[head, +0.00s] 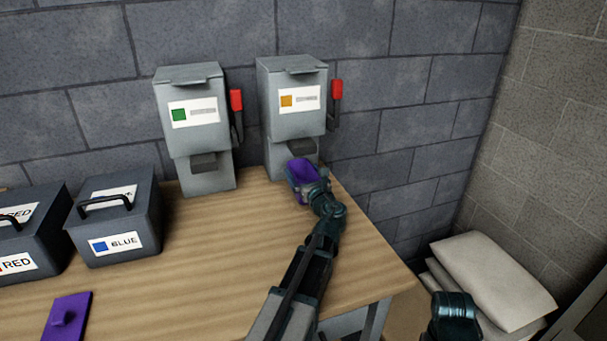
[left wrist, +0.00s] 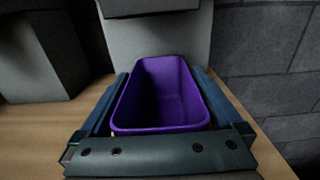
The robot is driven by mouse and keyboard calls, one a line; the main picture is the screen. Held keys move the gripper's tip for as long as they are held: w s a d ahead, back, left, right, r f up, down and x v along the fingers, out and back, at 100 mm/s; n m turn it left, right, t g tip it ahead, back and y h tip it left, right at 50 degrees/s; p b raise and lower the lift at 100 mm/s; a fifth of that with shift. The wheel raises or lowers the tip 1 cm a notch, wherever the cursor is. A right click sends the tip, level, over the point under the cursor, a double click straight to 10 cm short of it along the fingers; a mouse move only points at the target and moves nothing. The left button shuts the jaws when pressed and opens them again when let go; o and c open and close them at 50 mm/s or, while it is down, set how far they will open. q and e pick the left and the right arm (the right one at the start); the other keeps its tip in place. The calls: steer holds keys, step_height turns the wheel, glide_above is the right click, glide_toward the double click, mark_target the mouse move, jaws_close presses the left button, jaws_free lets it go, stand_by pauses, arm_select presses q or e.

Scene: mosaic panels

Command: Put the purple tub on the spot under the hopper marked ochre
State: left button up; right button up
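The purple tub (head: 300,171) is at the front of the hopper marked ochre (head: 292,99), below its dark spout. It looks empty and upright in the left wrist view (left wrist: 160,92). My left gripper (head: 309,184) has its two fingers along the tub's sides and is shut on it. The tub's far edge is close to the hopper's grey base; I cannot tell whether they touch or whether the tub rests on the spot beneath. A dark part that seems to be my right gripper (head: 452,312) shows at the lower right, away from the table; its fingers are not clear.
A hopper marked green (head: 195,110) stands to the left. Both hoppers have red-handled levers at their right sides. Dark boxes marked blue (head: 118,220) and red (head: 30,235) and a purple lid (head: 67,318) are on the left. Pale sacks (head: 490,280) lie beyond the table's right edge.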

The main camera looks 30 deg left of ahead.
arm_select(q)
steer(key=shift+r, duration=0.15)
steer(key=v, duration=1.2)
